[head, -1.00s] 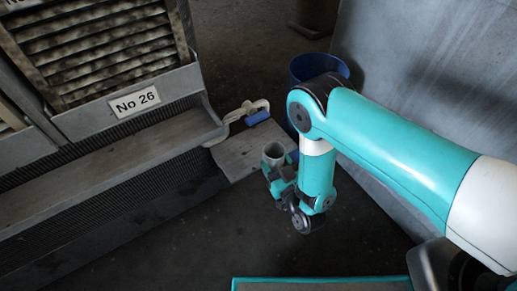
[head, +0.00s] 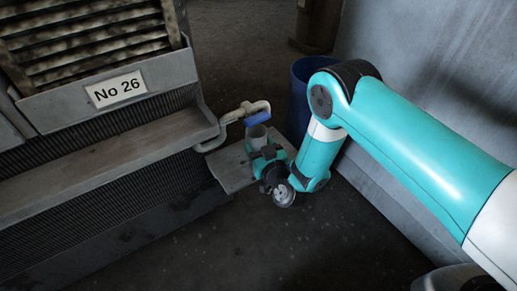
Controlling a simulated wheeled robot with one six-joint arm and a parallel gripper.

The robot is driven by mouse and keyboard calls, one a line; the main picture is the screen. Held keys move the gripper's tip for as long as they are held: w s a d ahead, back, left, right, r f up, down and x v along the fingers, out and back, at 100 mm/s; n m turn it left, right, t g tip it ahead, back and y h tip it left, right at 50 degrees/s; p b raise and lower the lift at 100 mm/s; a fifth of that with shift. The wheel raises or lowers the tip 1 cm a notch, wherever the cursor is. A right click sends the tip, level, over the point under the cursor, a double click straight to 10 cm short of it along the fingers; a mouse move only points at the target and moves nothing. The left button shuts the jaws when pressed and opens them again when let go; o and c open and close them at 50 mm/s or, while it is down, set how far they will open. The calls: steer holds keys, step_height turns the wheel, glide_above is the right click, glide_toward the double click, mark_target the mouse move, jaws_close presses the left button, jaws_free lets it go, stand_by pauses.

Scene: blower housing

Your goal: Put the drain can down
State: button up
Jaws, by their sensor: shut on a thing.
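The drain can is a small grey open-topped cylinder (head: 257,134), upright, in the middle of the head view. My gripper (head: 260,151) is shut on it, and its jaws and wrist hide the can's lower part. The can appears over the grey plate (head: 229,173) below the drain pipe. I cannot tell whether its bottom touches the plate. The bent drain pipe (head: 212,143) with a blue-handled valve (head: 257,118) comes out of the housing just behind and above the can.
A blue bin (head: 300,85) stands behind my arm. A grey wall (head: 440,70) is at the right. The dark floor in front is clear.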

steer(key=shift+r, duration=0.1)
steer(key=shift+f, duration=0.2)
steer(key=o, duration=1.4)
steer(key=shift+r, duration=0.15)
steer(key=shift+s+r, duration=0.1)
steer(key=p+v, duration=0.4)
steer(key=v, duration=0.7)
steer(key=shift+s+d, duration=0.2)
steer(key=shift+s, duration=0.15)
steer(key=shift+w, duration=0.1)
